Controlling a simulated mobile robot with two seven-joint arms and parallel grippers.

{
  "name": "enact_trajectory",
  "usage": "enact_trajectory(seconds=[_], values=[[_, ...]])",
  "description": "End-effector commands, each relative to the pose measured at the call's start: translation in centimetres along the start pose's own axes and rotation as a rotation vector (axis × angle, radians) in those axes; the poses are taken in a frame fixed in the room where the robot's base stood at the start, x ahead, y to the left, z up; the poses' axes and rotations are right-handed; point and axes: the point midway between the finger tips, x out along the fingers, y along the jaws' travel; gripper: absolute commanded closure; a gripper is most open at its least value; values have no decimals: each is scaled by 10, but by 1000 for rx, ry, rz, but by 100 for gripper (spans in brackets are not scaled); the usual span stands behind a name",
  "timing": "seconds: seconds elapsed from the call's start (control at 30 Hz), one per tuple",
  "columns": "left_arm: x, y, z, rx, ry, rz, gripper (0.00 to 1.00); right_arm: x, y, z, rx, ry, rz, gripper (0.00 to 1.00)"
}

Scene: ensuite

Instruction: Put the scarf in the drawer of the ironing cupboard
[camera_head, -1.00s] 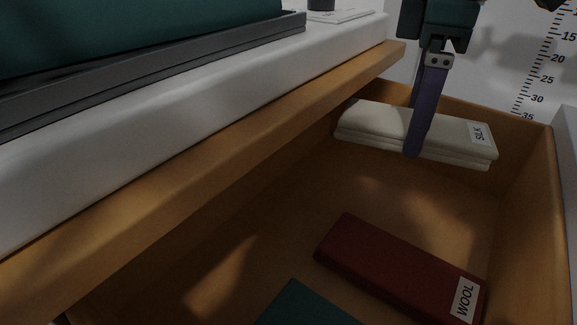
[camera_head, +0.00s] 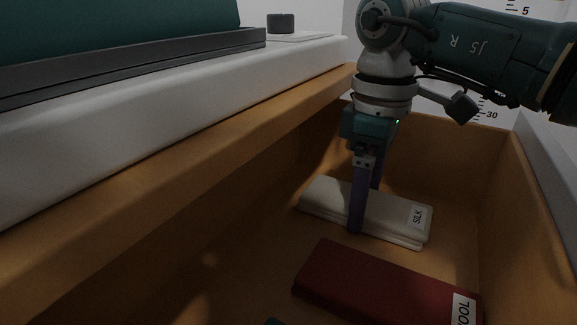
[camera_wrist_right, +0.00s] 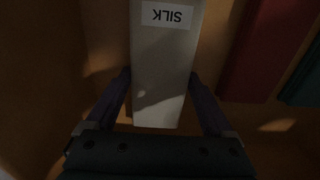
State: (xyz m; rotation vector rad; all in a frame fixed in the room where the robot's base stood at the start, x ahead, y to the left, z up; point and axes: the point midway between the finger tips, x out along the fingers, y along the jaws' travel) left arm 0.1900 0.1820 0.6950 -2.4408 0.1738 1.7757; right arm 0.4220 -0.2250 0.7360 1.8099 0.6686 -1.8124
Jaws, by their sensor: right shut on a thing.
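The scarf, a folded cream bundle labelled SILK (camera_head: 395,216), is down inside the open wooden drawer (camera_head: 440,133), near its far end. It also shows in the right wrist view (camera_wrist_right: 160,70), between the two fingers. My right gripper (camera_head: 364,215) is shut on the scarf, one purple finger on each side. Whether the scarf touches the drawer floor is hard to tell. My left gripper is out of view.
A dark red folded piece labelled WOOL (camera_head: 380,285) lies in the drawer, nearer than the scarf. A teal piece (camera_wrist_right: 305,80) lies beyond it in the right wrist view. A white top (camera_head: 150,130) overhangs the drawer's left side.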

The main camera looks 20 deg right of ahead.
Motion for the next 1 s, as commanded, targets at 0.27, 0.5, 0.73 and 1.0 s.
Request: enact_trajectory(seconds=[0.27, 0.5, 0.73, 1.0], values=[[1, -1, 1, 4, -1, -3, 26, 2, 0, 0, 0, 0, 1, 11], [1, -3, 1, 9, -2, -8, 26, 2, 0, 0, 0, 0, 0, 0], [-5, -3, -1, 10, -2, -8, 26, -10, 1, 0, 0, 1, 2, 0], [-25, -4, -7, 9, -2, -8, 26, -70, 1, 0, -1, 3, 4, 0]])
